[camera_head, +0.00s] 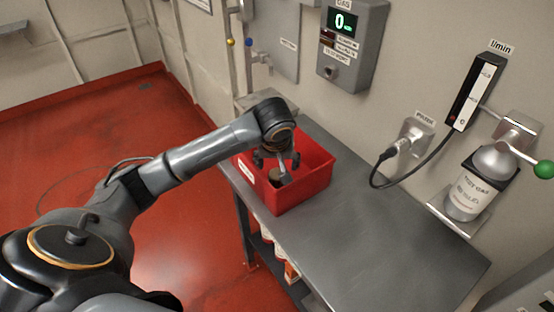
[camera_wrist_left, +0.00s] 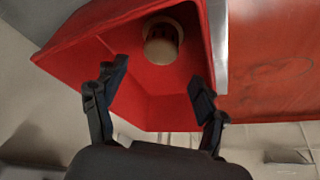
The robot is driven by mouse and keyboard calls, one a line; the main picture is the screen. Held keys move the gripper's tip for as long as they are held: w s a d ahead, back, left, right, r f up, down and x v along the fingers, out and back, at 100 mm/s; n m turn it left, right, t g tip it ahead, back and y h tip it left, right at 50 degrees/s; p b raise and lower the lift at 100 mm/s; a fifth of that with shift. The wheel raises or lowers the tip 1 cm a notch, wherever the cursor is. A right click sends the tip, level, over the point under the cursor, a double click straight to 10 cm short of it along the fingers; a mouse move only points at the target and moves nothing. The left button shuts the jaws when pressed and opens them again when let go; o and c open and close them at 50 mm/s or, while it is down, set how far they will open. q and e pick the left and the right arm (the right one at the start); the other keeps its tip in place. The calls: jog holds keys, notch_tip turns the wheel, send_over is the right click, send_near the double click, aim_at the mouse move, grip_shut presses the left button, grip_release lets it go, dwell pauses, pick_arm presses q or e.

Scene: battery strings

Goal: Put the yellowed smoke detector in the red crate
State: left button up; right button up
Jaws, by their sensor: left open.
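The red crate (camera_head: 310,180) stands on the grey metal bench against the wall, and its open inside shows in the left wrist view (camera_wrist_left: 80,45). A small round tan object, apparently the yellowed smoke detector (camera_head: 275,174), lies inside the crate. In the left wrist view it is a pale round shape with a darker middle (camera_wrist_left: 162,42), beyond the fingertips and touched by neither. My left gripper (camera_head: 277,160) is over the crate, pointing down into it, with its fingers apart and nothing between them (camera_wrist_left: 157,85). My right gripper is not in view.
The grey bench (camera_head: 370,225) is clear to the right of the crate. A gas display box (camera_head: 352,45), a flow meter (camera_head: 475,90), a cable plug (camera_head: 400,147) and a labelled gas bottle (camera_head: 475,190) are along the wall. The red floor (camera_head: 90,125) is open at left.

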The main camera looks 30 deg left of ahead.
pick_arm(q)
jog(key=shift+v, duration=1.55)
jog(key=shift+f, duration=0.1)
